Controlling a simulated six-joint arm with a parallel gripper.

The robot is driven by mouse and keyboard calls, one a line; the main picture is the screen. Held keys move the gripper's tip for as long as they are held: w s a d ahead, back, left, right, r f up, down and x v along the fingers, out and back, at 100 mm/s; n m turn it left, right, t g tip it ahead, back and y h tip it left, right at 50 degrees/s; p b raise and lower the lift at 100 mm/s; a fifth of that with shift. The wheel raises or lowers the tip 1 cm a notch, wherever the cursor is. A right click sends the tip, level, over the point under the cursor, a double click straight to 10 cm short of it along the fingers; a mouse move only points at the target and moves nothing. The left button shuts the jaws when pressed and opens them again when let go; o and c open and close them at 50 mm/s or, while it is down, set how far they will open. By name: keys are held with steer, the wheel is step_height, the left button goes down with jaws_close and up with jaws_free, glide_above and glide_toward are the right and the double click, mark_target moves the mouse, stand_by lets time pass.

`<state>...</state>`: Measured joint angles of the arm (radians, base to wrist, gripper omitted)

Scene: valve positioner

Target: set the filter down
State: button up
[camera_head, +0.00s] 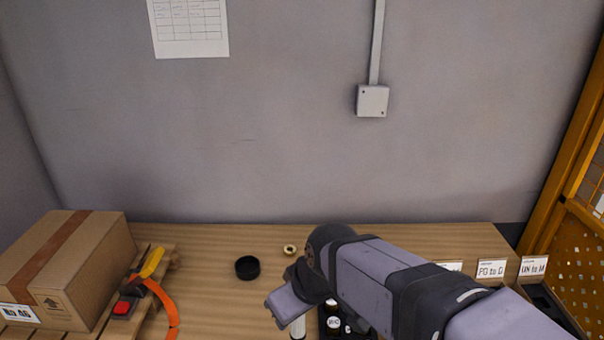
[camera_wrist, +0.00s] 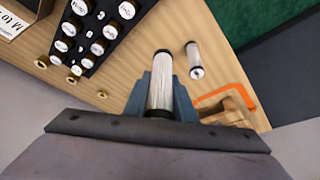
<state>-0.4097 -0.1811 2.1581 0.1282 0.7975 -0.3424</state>
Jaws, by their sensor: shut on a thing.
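A filter (camera_wrist: 161,84), a pale pleated cylinder with dark end caps, is held between the two blue-grey fingers of my gripper (camera_wrist: 161,98) in the wrist view. Its near end is hidden by the gripper body. It looks larger than a second similar filter (camera_wrist: 194,58) on the wooden table (camera_wrist: 215,75); I cannot tell how far it is above the table.
A black tray (camera_wrist: 75,50) holds several white-labelled round pieces. Brass rings (camera_wrist: 41,62) lie beside it. In the head view a black ring (camera_head: 247,267) and a brass ring (camera_head: 290,249) lie behind my gripper. A cardboard box (camera_head: 75,265) sits on a pallet at left, beside an orange strap (camera_head: 168,305).

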steer(key=w+d+m+h, duration=0.1)
steer(key=d+m, duration=0.3)
steer(key=d, duration=0.8)
steer(key=w+d+m+t+h, duration=0.1)
steer(key=w+d+m, duration=0.1)
steer(key=d, duration=0.9)
steer(key=shift+d+r+m+h, duration=0.15)
steer(key=shift+d+m+h, duration=0.25)
steer(key=shift+m, duration=0.5)
steer(key=shift+a, duration=0.15)
steer(key=w+a+f+n+y+p, duration=0.1)
steer(key=w+a+f+n+p, duration=0.2)
steer(key=a, duration=0.6)
steer(key=w+a+f+n+y+p, duration=0.1)
steer(key=a+f+n, duration=0.3)
steer(key=a, duration=0.5)
steer(key=w+a+r+m, duration=0.3)
steer(key=w, duration=0.8)
steer(key=shift+m+h, duration=0.4)
